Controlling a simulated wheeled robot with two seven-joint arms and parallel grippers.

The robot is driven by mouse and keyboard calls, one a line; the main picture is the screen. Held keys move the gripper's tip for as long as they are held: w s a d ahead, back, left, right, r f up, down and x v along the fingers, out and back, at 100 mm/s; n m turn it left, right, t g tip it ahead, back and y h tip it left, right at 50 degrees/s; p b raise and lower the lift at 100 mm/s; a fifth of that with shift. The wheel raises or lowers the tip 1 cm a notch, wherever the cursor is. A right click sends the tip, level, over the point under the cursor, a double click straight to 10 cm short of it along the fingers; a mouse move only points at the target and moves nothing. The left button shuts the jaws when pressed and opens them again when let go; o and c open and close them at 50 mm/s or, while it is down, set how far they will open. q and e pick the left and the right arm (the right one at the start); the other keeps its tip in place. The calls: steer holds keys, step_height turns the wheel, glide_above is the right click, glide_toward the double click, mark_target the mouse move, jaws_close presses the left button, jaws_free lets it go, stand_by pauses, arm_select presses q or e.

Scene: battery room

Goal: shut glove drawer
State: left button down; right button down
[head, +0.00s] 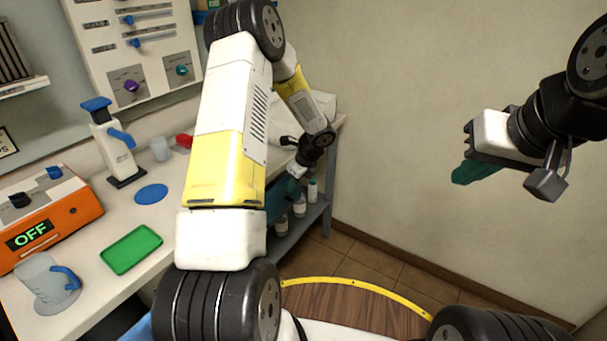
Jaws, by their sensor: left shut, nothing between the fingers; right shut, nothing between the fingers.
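I cannot make out the glove drawer for sure; my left arm covers much of the bench's front. My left gripper (284,196) is shut and empty, pointing down by the bench's far right end, partly hidden behind my own arm. I cannot tell whether it touches anything there. My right gripper (478,172), with teal fingers, is shut and empty, held in the air before the bare wall at the right, well apart from the bench.
The white bench (88,228) carries an orange unit (72,215) reading OFF, a green tray (131,250), a clear jug (45,280), a blue disc (151,194) and a white stand (112,150). Bottles (299,206) stand on a lower shelf. A yellow arc (345,281) marks the floor.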

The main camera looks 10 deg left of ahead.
mark_target(287, 198)
arm_select(q)
steer(key=x, duration=0.7)
steer(key=shift+f, duration=0.1)
